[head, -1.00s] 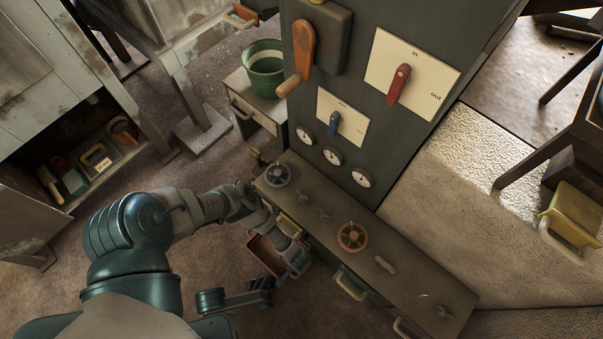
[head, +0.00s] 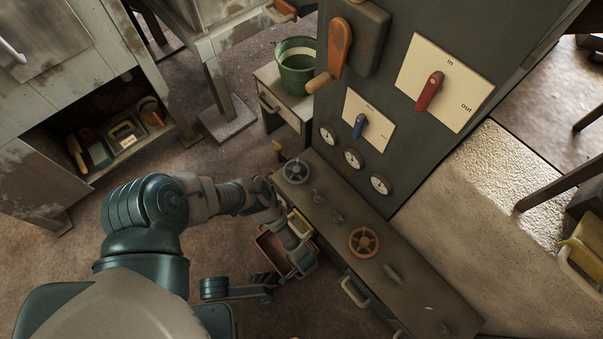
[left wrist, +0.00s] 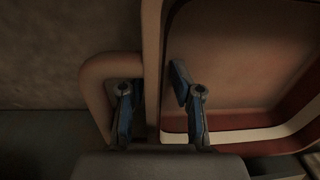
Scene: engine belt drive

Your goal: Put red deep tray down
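The red deep tray (head: 272,246) is low beside the long bench, partly covered by my left arm. In the left wrist view its brownish-red inside (left wrist: 250,75) fills the right, with a pale stripe. My left gripper (head: 303,262) is at the tray. In the left wrist view its fingers (left wrist: 158,100) are spread on either side of the tray's wall (left wrist: 153,60). One finger is in the handle loop (left wrist: 95,85), the other inside the tray. A gap shows between finger and wall. The tray's underside is hidden.
The bench (head: 385,255) with handwheels and drawer handles runs along the tray's right. A tall panel (head: 400,120) with levers and gauges stands behind. A green bucket (head: 296,68) sits on a small cabinet. Open floor (head: 215,265) lies left of the tray.

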